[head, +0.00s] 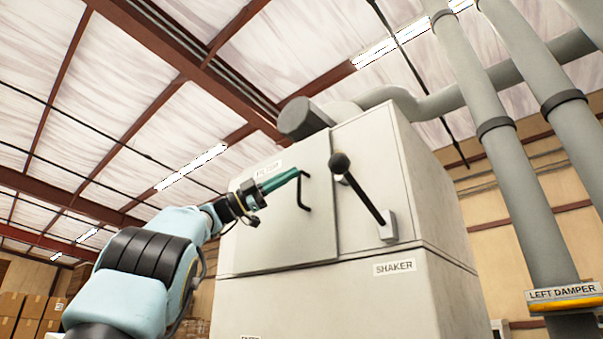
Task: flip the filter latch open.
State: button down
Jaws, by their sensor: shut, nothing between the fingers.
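A large off-white filter cabinet (278,245) fills the middle of the head view, with a door panel labelled FILTER, the label partly hidden by my gripper. A thin black bent handle (301,190) sits on this door near its right edge; it looks like the latch. My gripper (298,174) is shut, its teal fingers pointing right, with the tips at or just in front of the handle's upper end. I cannot tell whether they touch. The door looks closed.
A black lever with a ball knob (340,163) sticks out right of the door, above a SHAKER label (394,267). Grey pipes (500,150) rise at the right, by a LEFT DAMPER label (562,293). Cardboard boxes (30,312) stand at the lower left.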

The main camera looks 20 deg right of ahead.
jog(key=shift+w+r+v, duration=0.1)
jog(key=shift+r+v, duration=0.1)
jog(key=shift+v, duration=1)
jog(key=shift+w+r+v, duration=0.1)
jog(key=shift+r+v, duration=0.05)
jog(key=shift+v, duration=1.05)
jog(key=shift+a, duration=0.15)
